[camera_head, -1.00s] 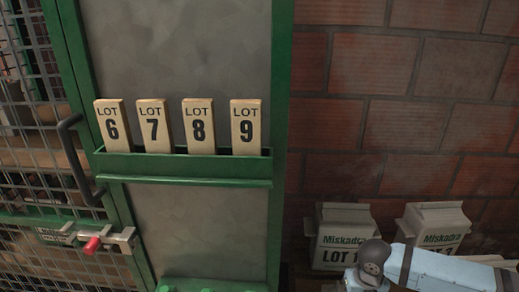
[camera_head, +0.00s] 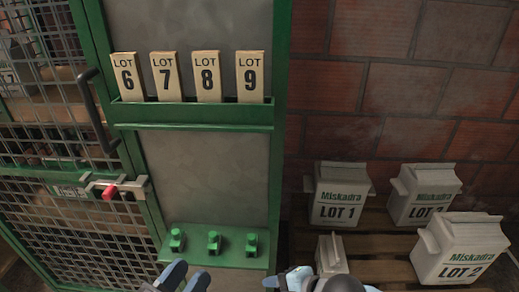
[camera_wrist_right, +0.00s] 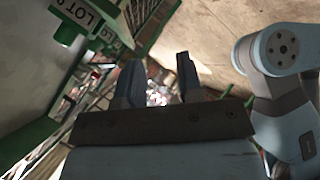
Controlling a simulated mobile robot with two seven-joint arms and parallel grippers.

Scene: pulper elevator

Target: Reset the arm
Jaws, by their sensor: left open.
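My left gripper (camera_head: 184,279) is at the bottom edge of the head view, below the green shelf with pegs. Its two dark fingertips are apart, with nothing seen between them. My right gripper (camera_head: 284,281) is at the bottom edge, right of the left one and partly cut off. In the right wrist view, the fingers of my right gripper (camera_wrist_right: 158,78) are spread apart with no object between them. A jointed blue-grey arm link of mine (camera_wrist_right: 285,100) stands at the right of that view.
Several LOT tags stand in a green rack (camera_head: 192,115). A green shelf (camera_head: 215,243) with three pegs is below. A mesh gate (camera_head: 70,225) with a red-tipped latch (camera_head: 111,191) is at left. Miskadra bags, including LOT 1 (camera_head: 338,195), stand on slatted wood at right.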

